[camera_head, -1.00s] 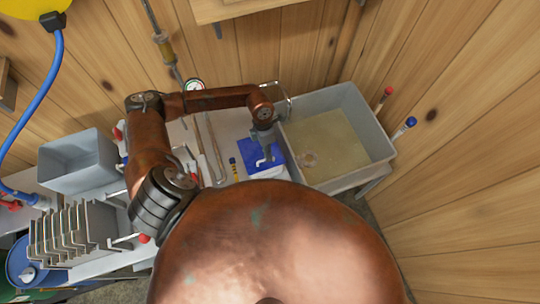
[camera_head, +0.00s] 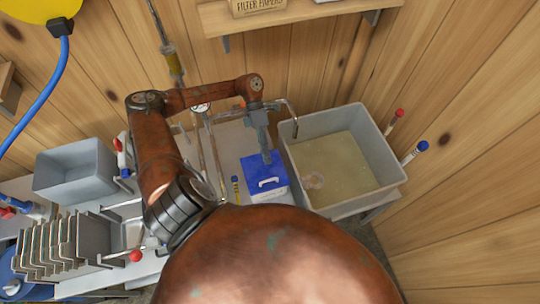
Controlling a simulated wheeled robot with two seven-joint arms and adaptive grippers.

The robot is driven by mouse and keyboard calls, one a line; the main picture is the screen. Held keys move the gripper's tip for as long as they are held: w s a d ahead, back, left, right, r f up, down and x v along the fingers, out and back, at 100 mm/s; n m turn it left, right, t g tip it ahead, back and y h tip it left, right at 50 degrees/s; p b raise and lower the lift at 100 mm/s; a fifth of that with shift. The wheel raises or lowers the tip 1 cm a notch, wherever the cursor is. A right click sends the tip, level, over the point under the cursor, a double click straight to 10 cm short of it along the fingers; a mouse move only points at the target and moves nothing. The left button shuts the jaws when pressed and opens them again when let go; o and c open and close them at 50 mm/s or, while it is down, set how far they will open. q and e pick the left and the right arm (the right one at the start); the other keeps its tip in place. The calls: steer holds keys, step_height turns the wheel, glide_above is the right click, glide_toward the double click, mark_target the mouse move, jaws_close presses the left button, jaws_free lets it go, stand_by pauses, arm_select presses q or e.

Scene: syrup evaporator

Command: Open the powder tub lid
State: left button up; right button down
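The powder tub shows a blue lid (camera_head: 262,168) with a white handle (camera_head: 268,182) on top. It stands on the pale bench just left of the grey sink-like basin. The lid looks closed over the tub. My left gripper (camera_head: 266,157) points down over the back part of the lid, behind the handle and apart from it. It is seen nearly edge-on and small, so its opening is unclear. I see nothing held in it. My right gripper is not in view.
A grey basin (camera_head: 390,170) with cloudy yellowish liquid stands right of the tub. Pipes rise behind the bench. A grey bin (camera_head: 75,172) and a rack of metal plates (camera_head: 60,245) are at left. A wooden shelf (camera_head: 290,14) hangs above. My copper-coloured body fills the foreground.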

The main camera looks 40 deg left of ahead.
arm_select(q)
steer(key=shift+o, duration=0.6)
steer(key=shift+w+a+f, duration=0.1)
steer(key=shift+w+f, duration=0.05)
steer(key=shift+w, duration=0.2)
steer(key=v, duration=1.2)
